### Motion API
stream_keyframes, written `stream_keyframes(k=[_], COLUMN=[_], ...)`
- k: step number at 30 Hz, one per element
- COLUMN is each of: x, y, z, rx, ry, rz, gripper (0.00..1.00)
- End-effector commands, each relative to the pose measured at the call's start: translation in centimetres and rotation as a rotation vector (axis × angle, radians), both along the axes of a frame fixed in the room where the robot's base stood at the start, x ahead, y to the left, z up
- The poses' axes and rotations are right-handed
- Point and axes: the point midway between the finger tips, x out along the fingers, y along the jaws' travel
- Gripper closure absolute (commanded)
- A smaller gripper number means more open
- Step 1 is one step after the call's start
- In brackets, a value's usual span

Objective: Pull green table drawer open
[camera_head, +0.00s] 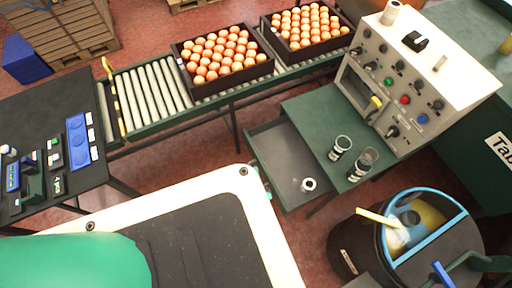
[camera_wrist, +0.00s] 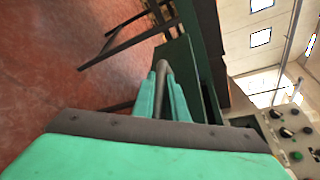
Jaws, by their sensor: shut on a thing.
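The green table (camera_head: 312,112) stands right of centre in the head view. Its grey drawer (camera_head: 272,147) is out on the table's left side, with its inside showing and a small white round thing (camera_head: 308,184) in it. The green drawer front (camera_wrist: 177,62) shows just beyond the fingers. In the head view the fingers and handle are mostly hidden behind my own white body.
A control box (camera_head: 415,75) and two glasses (camera_head: 341,147) stand on the table. A dark bin (camera_head: 345,245) with a blue rim is at lower right. Red floor shows left of the drawer.

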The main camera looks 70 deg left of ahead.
Motion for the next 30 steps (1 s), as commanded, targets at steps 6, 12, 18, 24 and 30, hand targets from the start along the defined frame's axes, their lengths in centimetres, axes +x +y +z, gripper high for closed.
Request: stream_keyframes(k=[6,12,18,24,30], x=[0.1,0.1,-0.2,-1.0,-1.9], y=[-0.1,-0.1,-1.3,-4.6,-8.0], z=[-0.1,0.0,0.2,0.9,1.7], rx=[-0.001,-0.001,-0.002,-0.002,-0.002], ry=[0.001,0.000,0.002,0.001,0.001], rz=[-0.002,-0.002,-0.004,-0.005,-0.004], gripper=[0.69,0.69,0.69,0.69,0.69])
